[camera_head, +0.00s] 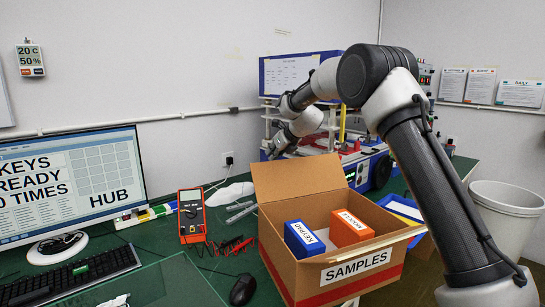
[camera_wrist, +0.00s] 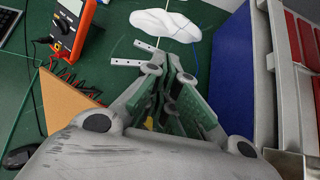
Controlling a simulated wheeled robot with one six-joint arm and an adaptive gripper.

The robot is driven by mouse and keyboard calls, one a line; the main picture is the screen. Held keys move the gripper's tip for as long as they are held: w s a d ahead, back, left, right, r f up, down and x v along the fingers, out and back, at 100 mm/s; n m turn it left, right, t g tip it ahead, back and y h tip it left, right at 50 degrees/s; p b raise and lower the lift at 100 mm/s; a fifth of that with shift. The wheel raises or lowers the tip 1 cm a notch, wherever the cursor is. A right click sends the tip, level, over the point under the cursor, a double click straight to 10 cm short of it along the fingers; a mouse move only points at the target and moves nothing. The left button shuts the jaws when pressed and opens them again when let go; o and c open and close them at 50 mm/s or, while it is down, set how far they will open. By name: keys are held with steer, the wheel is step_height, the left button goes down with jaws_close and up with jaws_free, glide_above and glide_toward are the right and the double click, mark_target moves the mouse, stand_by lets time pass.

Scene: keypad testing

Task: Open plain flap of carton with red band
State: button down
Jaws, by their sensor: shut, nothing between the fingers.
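The carton with a red band (camera_head: 284,270) stands open on the green table in the head view, with a SAMPLES label on its front. A plain brown flap (camera_head: 298,178) stands up at its back. A corner of brown cardboard, apparently that flap, shows at the left in the wrist view (camera_wrist: 68,98). A blue KEYPAD box (camera_head: 303,238) and an orange MODULE box (camera_head: 349,228) are inside. My gripper (camera_head: 271,151) is behind and above the flap, apart from it. In the wrist view my gripper (camera_wrist: 176,75) is shut and empty, over the table.
A blue-framed test machine (camera_head: 362,173) stands behind and right of the carton. A blue tray (camera_head: 405,207) is right of the carton. A white cloth-like item (camera_wrist: 166,25) lies on the table.

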steer(key=r+v, duration=0.1)
steer(key=v, duration=1.1)
steer(key=s+d+f+n+g+h, duration=0.1)
steer(key=s+d+f+n+g, duration=0.2)
steer(key=s+f+n, duration=0.85)
steer(key=s+d+r+n+h, duration=0.1)
steer(key=s+d+n, duration=0.4)
steer(key=s, duration=0.8)
steer(key=s+d+r+n+h, duration=0.2)
steer(key=s+d+n, duration=0.4)
steer(key=s, duration=0.7)
steer(key=s+d+r+n+h, duration=0.1)
steer(key=s+d+r+n, duration=0.2)
steer(key=s+d+n, duration=0.3)
steer(key=shift+s+d+r+g+h, duration=0.35)
steer(key=shift+s+d, duration=1.2)
steer(key=shift+s, duration=2)
